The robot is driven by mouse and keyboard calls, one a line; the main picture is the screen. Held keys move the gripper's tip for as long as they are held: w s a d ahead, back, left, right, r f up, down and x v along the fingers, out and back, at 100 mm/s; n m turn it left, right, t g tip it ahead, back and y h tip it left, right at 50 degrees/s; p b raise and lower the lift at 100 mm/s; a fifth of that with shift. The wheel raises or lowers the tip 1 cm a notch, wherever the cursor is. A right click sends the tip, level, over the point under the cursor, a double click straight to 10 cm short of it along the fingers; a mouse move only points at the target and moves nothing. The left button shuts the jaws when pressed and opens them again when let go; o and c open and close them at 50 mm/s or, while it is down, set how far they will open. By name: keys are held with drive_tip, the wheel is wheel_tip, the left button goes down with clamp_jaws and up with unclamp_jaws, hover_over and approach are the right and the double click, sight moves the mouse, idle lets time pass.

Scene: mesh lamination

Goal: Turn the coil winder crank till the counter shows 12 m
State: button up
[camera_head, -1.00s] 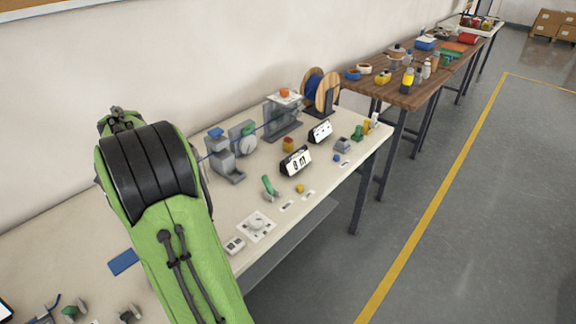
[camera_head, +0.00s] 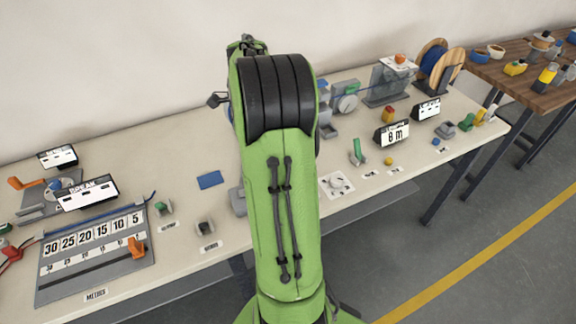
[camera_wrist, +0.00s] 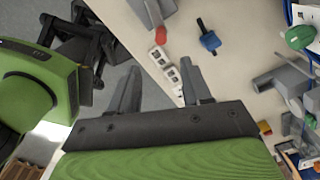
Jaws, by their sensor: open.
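The counter (camera_head: 393,135) on the bench reads "8 m" in the head view. Beside it is a grey device with a pale round dial (camera_head: 347,103); a blue cable runs past it toward a wooden reel (camera_head: 433,65). My green arm stands in front of the bench and hides what is behind it. A blue edge and a small dark knob (camera_head: 214,100) show just left of the arm; I cannot tell whether they belong to the winder and its crank. My gripper (camera_wrist: 160,92) is open and empty in the wrist view, over the table's edge; the head view hides it.
Left on the bench are a numbered measuring board (camera_head: 95,255), a "BREAK" sign (camera_head: 87,193) and a blue pad (camera_head: 210,180). In the wrist view a red knob (camera_wrist: 161,35) and a blue part (camera_wrist: 208,41) lie beyond the fingers. A wooden table (camera_head: 535,85) stands at right.

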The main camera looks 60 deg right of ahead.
drive_tip(key=s+d+f+n+t+y+b, duration=0.1)
drive_tip(key=s+n+t, duration=0.1)
drive_tip(key=n, duration=1.6)
drive_tip(key=s+d+f+n+t+y+b, duration=0.1)
drive_tip(key=s+d+n+t, duration=0.1)
drive_tip(key=n, duration=1.6)
drive_tip(key=b+x, duration=0.1)
drive_tip(key=x, duration=0.4)
drive_tip(key=b+x, duration=0.1)
drive_tip(key=x, duration=0.4)
drive_tip(key=b+x, duration=0.1)
drive_tip(key=x, duration=0.4)
drive_tip(key=shift+s+a+f+b, duration=0.2)
drive_tip(key=shift+a+b, duration=0.1)
drive_tip(key=shift+b, duration=0.1)
drive_tip(key=shift+r, duration=0.1)
drive_tip(key=shift+c, duration=0.4)
